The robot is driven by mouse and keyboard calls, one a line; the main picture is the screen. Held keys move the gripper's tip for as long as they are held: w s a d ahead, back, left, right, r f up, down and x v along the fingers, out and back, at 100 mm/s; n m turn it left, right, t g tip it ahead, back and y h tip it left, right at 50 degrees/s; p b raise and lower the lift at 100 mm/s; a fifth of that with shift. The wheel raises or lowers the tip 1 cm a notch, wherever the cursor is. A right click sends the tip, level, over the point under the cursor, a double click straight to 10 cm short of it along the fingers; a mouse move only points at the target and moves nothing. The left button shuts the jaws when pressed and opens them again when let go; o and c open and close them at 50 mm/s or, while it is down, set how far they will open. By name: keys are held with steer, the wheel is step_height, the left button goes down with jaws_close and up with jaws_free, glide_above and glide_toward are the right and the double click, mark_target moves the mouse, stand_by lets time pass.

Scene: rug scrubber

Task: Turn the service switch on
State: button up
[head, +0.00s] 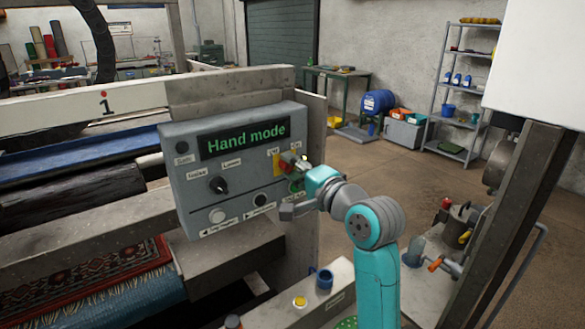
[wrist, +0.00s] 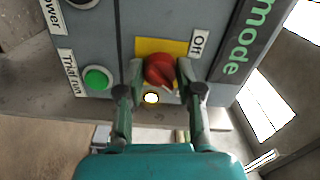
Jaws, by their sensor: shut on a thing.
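The grey control panel (head: 205,190) is on the machine's side, and its display (head: 243,138) reads "Hand mode" in green. A red rotary knob (wrist: 159,68) on a yellow plate (wrist: 174,47), which looks like the service switch, is near the panel's edge. The label "Off" (wrist: 197,43) is beside the plate in the wrist view. My gripper (wrist: 161,74) is shut on the red knob, one finger on each side. In the head view my gripper (head: 301,168) partly covers the knob. I cannot tell the knob's exact position.
A small lit lamp (wrist: 152,98) sits close to the knob, and a green button (wrist: 97,78) is nearby. A black selector (head: 218,185) and a white button (head: 217,215) are elsewhere on the panel. A yellow button (head: 300,301) is on the ledge below. Open floor (head: 400,160) lies behind.

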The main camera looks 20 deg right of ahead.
steer(key=o, duration=1.2)
steer(key=shift+c, duration=0.2)
steer(key=v, duration=1.2)
